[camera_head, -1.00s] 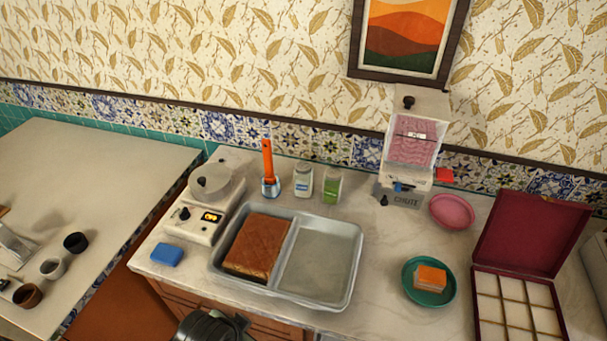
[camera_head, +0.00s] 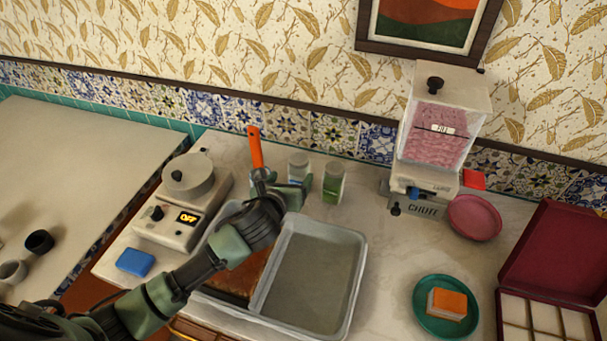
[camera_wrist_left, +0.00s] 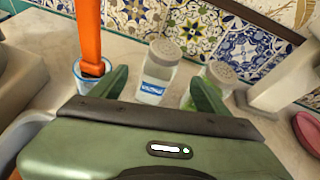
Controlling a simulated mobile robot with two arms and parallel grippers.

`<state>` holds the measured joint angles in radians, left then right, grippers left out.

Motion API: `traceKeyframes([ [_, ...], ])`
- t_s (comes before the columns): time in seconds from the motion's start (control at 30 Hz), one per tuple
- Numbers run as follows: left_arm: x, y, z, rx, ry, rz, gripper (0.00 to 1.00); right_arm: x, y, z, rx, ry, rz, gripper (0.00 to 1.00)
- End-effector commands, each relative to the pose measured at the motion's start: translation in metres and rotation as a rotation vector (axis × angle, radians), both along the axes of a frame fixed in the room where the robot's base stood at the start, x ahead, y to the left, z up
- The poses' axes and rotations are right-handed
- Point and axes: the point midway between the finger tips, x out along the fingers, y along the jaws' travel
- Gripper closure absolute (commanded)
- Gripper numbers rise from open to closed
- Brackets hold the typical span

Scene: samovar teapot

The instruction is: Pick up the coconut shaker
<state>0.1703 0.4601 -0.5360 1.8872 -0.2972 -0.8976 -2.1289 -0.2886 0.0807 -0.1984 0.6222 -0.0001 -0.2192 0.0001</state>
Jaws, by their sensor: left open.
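A clear shaker with white contents, a grey lid and a blue label, which I take as the coconut shaker (camera_head: 299,165), stands upright near the back of the counter. It also shows in the left wrist view (camera_wrist_left: 158,76). My left gripper (camera_head: 284,184) is open in front of it. In the left wrist view its fingers point at the shaker, which appears between their tips, the right finger near a green-filled shaker (camera_wrist_left: 213,80). I cannot tell whether the fingers touch either shaker. The green shaker (camera_head: 333,183) stands to the right. My right gripper is not in view.
An orange-handled tool (camera_head: 255,148) stands in a small glass (camera_wrist_left: 92,72) just left of the gripper. A two-part metal tray (camera_head: 357,255) lies below my left arm. A hotplate-like appliance (camera_head: 175,225) is left, a pink-filled dispenser (camera_head: 437,135) right. Counter between shakers and dispenser is clear.

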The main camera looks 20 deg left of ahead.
Motion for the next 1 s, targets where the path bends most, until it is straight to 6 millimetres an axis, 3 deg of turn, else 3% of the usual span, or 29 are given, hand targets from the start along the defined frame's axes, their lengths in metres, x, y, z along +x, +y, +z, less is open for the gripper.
traceKeyframes([
  [0.03,0.006,0.001,-0.007,0.058,-0.016,-0.028,0.24,0.003,0.002,-0.011,0.002,-0.004,0.0,0.64],
  [0.17,0.021,0.002,-0.008,0.132,-0.032,-0.064,0.24,0.004,0.004,-0.012,0.005,-0.005,-0.001,0.64],
  [0.47,0.043,0.002,-0.016,0.134,-0.031,-0.065,0.24,-0.023,0.004,-0.007,0.003,0.031,0.001,0.64],
  [0.73,0.074,0.001,-0.032,0.131,-0.031,-0.065,0.24,-0.013,0.003,-0.001,0.003,0.018,0.001,0.64],
  [1.0,0.083,0.002,-0.037,0.131,-0.031,-0.066,0.24,-0.009,0.0,0.0,-0.001,0.011,0.003,0.64],
])
